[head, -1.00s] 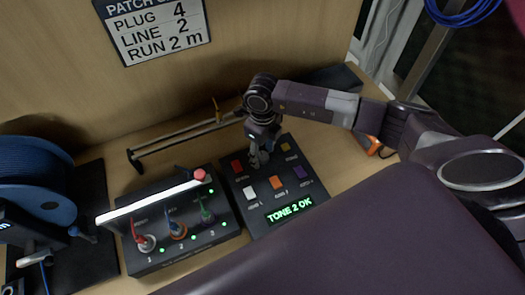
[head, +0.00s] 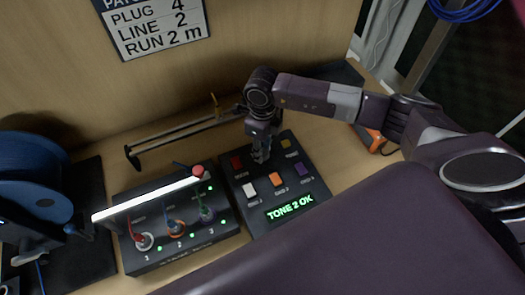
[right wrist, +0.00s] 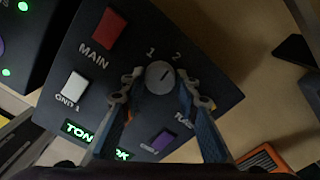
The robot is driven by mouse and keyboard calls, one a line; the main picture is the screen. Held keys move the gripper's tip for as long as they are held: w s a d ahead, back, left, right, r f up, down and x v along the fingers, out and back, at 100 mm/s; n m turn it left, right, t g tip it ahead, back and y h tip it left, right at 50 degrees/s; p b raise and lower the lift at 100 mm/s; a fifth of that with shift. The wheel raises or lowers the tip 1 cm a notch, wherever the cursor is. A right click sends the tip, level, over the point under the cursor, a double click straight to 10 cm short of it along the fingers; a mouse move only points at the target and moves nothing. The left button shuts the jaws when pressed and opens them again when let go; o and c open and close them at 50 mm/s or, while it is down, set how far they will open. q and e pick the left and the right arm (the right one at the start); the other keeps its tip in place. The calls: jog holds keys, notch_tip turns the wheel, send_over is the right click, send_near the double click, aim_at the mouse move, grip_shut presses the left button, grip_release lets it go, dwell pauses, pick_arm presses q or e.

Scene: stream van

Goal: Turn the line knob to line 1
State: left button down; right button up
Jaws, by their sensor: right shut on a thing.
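The line knob (right wrist: 160,77) is a round grey knob on the dark tone panel (head: 241,208), with the printed marks 1 and 2 above it in the right wrist view. Its pointer line leans up and right, toward the 2. My right gripper (head: 261,158) is over the panel's far part and hides the knob in the head view. In the right wrist view, my right gripper (right wrist: 162,88) has one finger on each side of the knob and is shut on it. The panel's green display (head: 290,207) reads TONE 2 OK. My left gripper is not in view.
The panel carries several coloured buttons, including a red one (right wrist: 103,28) near the knob. Left of it stands a dark box (head: 160,258) with plugged cables and a lit bar. A blue cable reel (head: 35,180) is at far left. A sign (head: 155,25) reads LINE 2.

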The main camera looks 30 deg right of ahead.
jog(key=n+b, duration=0.7)
jog(key=b, duration=0.2)
jog(key=shift+w+f+n+b, duration=0.1)
jog(key=shift+f+n+b, duration=0.1)
jog(key=shift+n+b, duration=0.15)
jog(key=shift+r+n+b, duration=0.15)
jog(key=shift+n+b, duration=1)
jog(key=shift+r+n+b, duration=0.1)
jog(key=shift+n+b, duration=0.2)
jog(key=o, duration=1.2)
jog(key=shift+c, duration=0.2)
notch_tip(320, 180, up, 12)
